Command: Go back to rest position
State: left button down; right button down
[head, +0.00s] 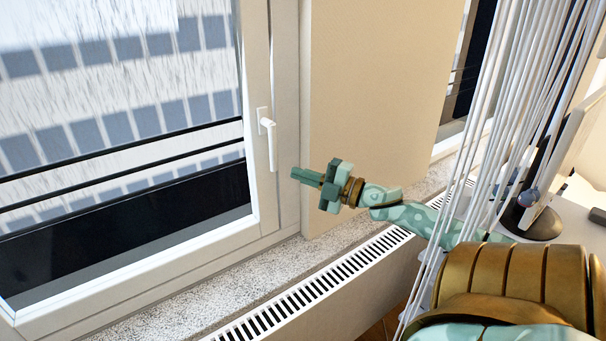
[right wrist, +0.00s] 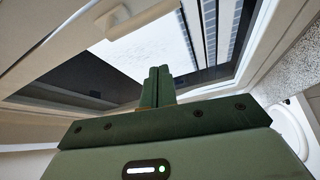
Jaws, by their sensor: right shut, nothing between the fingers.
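My right gripper (head: 306,177) is shut and empty. In the head view it is in the air, with its fingertips toward the window, to the right of and a little below the white window handle (head: 270,143). The gripper and the handle are apart. In the right wrist view the two green fingers (right wrist: 158,84) are together with nothing between them. The handle (right wrist: 135,22) also shows there, above the fingers. My left gripper is not in view.
The window (head: 120,130) looks closed, its handle pointing down. A speckled stone sill (head: 215,292) and a slotted white radiator (head: 318,285) run below my right arm. White blind cords (head: 500,110) hang at the right. A desk with a monitor (head: 560,165) stands behind them.

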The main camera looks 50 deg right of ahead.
jog(key=shift+a+r, duration=0.1)
jog(key=shift+a, duration=0.05)
